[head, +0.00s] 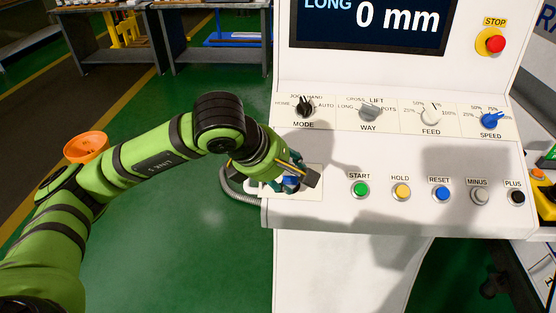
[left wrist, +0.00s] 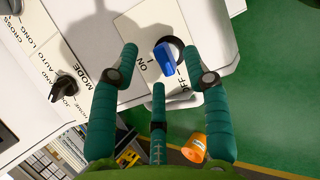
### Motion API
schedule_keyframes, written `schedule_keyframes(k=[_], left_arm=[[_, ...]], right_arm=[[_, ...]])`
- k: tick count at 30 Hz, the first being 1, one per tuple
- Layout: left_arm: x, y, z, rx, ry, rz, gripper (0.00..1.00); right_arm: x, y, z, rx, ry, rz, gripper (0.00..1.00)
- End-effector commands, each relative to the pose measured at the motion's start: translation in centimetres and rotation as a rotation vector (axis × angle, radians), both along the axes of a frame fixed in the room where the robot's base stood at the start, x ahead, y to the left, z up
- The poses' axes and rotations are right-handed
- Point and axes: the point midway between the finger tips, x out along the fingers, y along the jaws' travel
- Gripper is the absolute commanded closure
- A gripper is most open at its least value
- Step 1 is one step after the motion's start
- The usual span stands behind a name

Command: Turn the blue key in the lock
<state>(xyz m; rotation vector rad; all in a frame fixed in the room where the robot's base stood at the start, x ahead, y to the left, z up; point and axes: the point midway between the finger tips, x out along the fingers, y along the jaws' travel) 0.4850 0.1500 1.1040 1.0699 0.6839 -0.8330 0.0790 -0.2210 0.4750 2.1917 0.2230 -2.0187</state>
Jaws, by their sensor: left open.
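The blue key (left wrist: 164,58) sits in the round dark lock (left wrist: 177,46) on a white plate marked ON and OFF, at the left end of the control panel. In the left wrist view it points nearer to OFF. In the head view the key (head: 291,181) is mostly hidden by my left gripper (head: 297,178). My left gripper also shows in the left wrist view (left wrist: 167,70); its teal fingers are spread, with the key between and beyond the fingertips. I cannot tell if any finger touches it. My right gripper is not in view.
The white panel (head: 330,212) carries the MODE knob (head: 304,107), WAY, FEED and SPEED knobs, several push buttons from START (head: 361,189) to PLUS, and a red STOP button (head: 495,44). A grey cable (head: 236,187) hangs at its left edge. Green floor lies open to the left.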

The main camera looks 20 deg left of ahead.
Motion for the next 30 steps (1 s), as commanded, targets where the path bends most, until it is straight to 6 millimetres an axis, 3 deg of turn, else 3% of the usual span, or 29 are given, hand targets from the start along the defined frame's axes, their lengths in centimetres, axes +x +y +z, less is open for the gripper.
schedule_keyframes(k=[11, 12, 15, 16, 23, 30], left_arm=[[0.49, -0.26, -0.86, 0.000, 0.000, -0.001, 0.52], [0.49, -0.26, -0.86, 0.000, 0.000, -0.001, 0.56], [0.48, -0.26, -0.84, 0.000, 0.000, -0.001, 0.96], [0.48, -0.26, -0.84, 0.000, 0.000, -0.001, 1.00], [0.50, -0.26, -0.81, 0.002, 0.000, -0.006, 1.00], [0.69, -0.36, -0.69, 0.103, 0.029, -0.203, 1.00]], right_arm=[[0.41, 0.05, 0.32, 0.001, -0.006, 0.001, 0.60], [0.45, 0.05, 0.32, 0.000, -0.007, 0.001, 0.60], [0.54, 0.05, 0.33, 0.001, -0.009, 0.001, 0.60], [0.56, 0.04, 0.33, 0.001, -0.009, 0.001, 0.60], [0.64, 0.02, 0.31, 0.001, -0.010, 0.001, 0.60], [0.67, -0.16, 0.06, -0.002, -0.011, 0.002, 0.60]])
